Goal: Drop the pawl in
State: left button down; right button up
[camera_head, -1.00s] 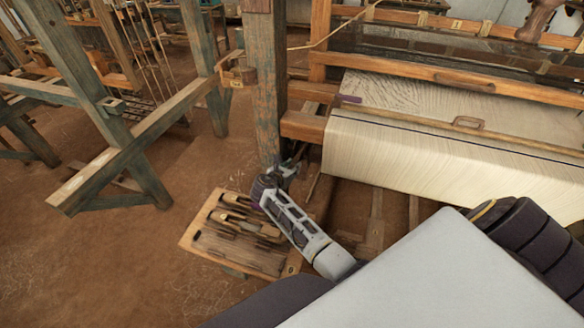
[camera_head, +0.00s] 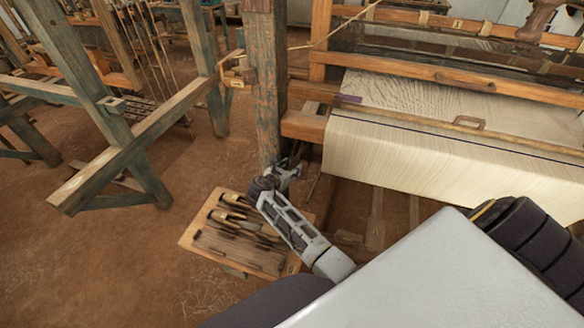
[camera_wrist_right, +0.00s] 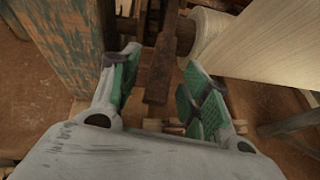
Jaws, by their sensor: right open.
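My right gripper (camera_head: 287,170) is at the foot of the blue-green loom post, left of the cloth beam. In the right wrist view its two green-padded fingers (camera_wrist_right: 160,72) are apart. A narrow dark wooden bar (camera_wrist_right: 160,68), probably the pawl, shows in the gap between the fingers. I cannot tell whether it touches either pad. Its upper end meets the dark parts near the end of the cloth roll (camera_wrist_right: 208,35). In the head view my wrist and gripper hide the bar. My left gripper is not in view.
The worn post (camera_head: 266,95) stands close to my right gripper. Cream cloth (camera_head: 400,150) covers the beam at the right. A wooden tray (camera_head: 192,236) with several tools lies below my arm. Bare earth floor is open at the left.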

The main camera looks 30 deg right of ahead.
jog(key=v, duration=0.9)
jog(key=shift+a+r, duration=0.2)
jog(key=shift+a, duration=0.05)
jog(key=shift+s, duration=0.1)
